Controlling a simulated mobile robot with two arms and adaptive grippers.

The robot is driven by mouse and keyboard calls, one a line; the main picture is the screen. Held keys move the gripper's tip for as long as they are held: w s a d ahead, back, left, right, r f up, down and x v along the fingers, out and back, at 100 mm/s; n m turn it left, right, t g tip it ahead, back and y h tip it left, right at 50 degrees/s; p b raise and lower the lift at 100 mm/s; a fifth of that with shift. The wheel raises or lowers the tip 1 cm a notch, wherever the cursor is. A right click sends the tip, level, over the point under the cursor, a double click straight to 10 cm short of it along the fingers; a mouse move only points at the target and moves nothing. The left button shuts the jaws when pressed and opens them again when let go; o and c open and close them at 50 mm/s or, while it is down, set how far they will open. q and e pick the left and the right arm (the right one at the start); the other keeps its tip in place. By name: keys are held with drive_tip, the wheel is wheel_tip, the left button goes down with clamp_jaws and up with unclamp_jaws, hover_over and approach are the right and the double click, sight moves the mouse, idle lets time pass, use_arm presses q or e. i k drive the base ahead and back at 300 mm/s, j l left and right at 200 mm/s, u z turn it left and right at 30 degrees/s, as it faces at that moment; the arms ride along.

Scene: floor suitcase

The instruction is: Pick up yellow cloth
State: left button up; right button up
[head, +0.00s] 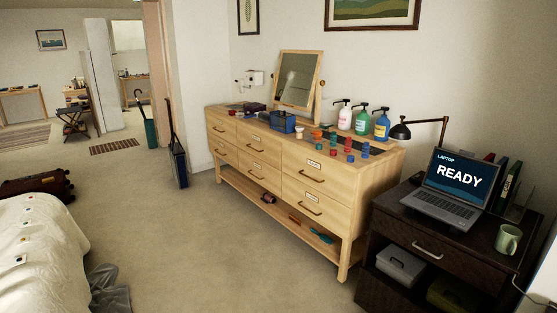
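I cannot make out a yellow cloth in the head view. A crumpled grey cloth (108,288) hangs or lies beside the bed at the lower left. A dark brown suitcase (38,187) is on the floor at the left edge, partly cut off by the frame. Neither of my grippers shows in the view.
A bed (45,250) with small items fills the lower left. A wooden dresser (245,167) with a mirror (299,79) and bottles stands along the wall. A dark nightstand (393,235) at the right holds a laptop (456,188) and a mug (508,240). Carpet (190,250) between is clear.

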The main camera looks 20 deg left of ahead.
sight(51, 179)
drive_tip(key=i+j+u, duration=0.25)
drive_tip(key=i, duration=0.3)
drive_tip(key=i+l+u, duration=0.1)
drive_tip(key=i+u, duration=0.15)
drive_tip(key=i, duration=0.25)
drive_tip(key=i+u, duration=0.2)
drive_tip(key=i, duration=0.35)
drive_tip(key=i+l+u, duration=0.25)
drive_tip(key=i, duration=0.25)
drive_tip(key=i+l+u, duration=0.25)
drive_tip(key=i, duration=0.25)
drive_tip(key=i+j+u, duration=0.3)
drive_tip(key=i, duration=0.75)
drive_tip(key=i+l+u, duration=0.3)
drive_tip(key=i, duration=0.8)
drive_tip(key=i+u, duration=0.2)
drive_tip(key=i, duration=0.5)
drive_tip(key=i+u, duration=0.15)
drive_tip(key=i, duration=0.55)
drive_tip(key=i+l+u, duration=0.2)
drive_tip(key=i, duration=0.45)
drive_tip(key=i+j+u, duration=0.2)
drive_tip(key=i, duration=0.3)
drive_tip(key=i+j+u, duration=0.25)
drive_tip(key=i, duration=0.25)
drive_tip(key=i+l+u, duration=0.1)
drive_tip(key=i, duration=0.3)
drive_tip(key=i+l+u, duration=0.15)
drive_tip(key=i, duration=0.3)
